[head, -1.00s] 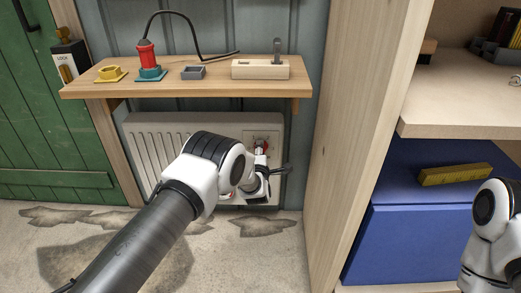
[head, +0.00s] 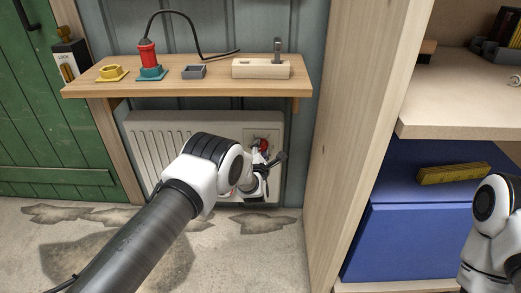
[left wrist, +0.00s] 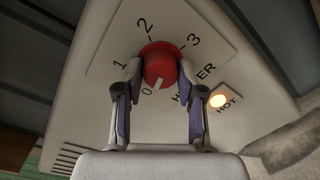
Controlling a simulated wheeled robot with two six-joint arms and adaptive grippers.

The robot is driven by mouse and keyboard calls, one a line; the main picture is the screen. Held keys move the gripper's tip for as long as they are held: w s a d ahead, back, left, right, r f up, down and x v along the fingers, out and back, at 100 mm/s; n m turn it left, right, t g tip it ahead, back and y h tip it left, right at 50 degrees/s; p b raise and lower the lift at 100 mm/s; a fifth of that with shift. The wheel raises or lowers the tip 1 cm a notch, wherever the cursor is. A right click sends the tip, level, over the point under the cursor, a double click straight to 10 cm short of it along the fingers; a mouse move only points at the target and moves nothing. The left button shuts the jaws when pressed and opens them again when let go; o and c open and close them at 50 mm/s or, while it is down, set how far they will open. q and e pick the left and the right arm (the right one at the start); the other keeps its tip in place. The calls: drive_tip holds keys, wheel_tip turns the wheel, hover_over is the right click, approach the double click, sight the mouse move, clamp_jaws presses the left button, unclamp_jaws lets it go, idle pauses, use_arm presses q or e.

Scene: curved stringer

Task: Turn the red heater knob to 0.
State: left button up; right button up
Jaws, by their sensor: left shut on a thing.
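The red heater knob (left wrist: 161,64) sits on a white plate marked 0, 1, 2, 3 and HEATER. Its white pointer faces down toward the 0 mark (left wrist: 147,91). My left gripper (left wrist: 160,72) is shut on the knob, with one finger on each side. In the head view the knob (head: 263,143) shows as a small red patch behind my left gripper (head: 261,152), at the right end of the white heater (head: 165,122). My right gripper is out of view.
A wooden shelf (head: 215,80) hangs just above the heater, bearing a red plug (head: 147,54) and small blocks. A tall wooden panel (head: 345,120) stands close to the right of the heater. The cracked floor in front is clear.

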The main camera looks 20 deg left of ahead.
use_arm(q)
drive_tip(key=o, duration=1.2)
drive_tip(key=shift+c, duration=0.2)
drive_tip(key=v, duration=1.2)
drive_tip(key=shift+f, duration=0.1)
